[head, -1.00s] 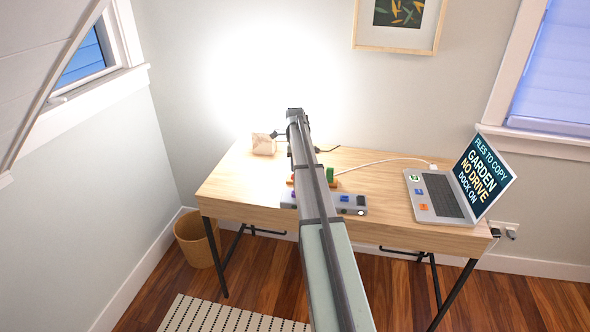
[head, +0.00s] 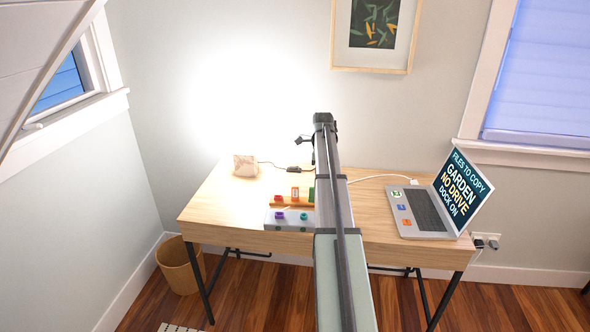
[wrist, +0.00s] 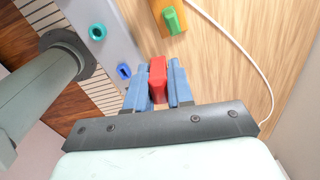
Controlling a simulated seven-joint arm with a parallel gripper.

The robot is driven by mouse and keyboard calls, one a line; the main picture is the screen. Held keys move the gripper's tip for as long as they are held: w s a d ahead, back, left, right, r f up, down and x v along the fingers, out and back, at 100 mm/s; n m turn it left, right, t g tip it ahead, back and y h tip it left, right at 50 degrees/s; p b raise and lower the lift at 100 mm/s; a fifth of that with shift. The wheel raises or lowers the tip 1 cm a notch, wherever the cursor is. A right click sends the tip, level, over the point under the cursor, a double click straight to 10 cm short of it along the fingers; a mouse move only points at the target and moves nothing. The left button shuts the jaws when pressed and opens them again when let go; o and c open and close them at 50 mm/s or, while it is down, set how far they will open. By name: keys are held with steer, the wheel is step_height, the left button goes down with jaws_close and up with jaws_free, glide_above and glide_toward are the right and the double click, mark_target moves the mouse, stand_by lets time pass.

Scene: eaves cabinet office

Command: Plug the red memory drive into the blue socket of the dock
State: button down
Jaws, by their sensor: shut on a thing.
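In the wrist view, my gripper (wrist: 157,88) is shut on the red memory drive (wrist: 157,72), which sits upright between the two blue fingers. The grey dock (wrist: 116,50) lies beside it to the left. The blue socket (wrist: 124,71) is an oval ring on the dock, just left of the drive and apart from it. A teal socket (wrist: 97,32) is further up the dock. In the head view, the dock (head: 290,226) shows its left part with a purple socket (head: 279,215); my arm hides the rest, the gripper and the held drive.
A wooden rack (head: 290,204) behind the dock holds a red-orange block (head: 278,199), an orange block (head: 294,193) and a green drive (wrist: 172,20). A white cable (wrist: 240,50) crosses the desk right of the gripper. A laptop (head: 425,212) stands at the right.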

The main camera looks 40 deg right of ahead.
steer(key=s+a+n, duration=0.2)
steer(key=s+a, duration=0.1)
steer(key=s, duration=0.6)
steer(key=shift+s+a+f, duration=0.2)
steer(key=shift+s+f, duration=0.1)
steer(key=shift+f, duration=0.15)
steer(key=shift+f, duration=0.2)
steer(key=shift+f, duration=2.7)
steer(key=shift+f, duration=1.25)
steer(key=c, duration=0.9)
jaws_free()
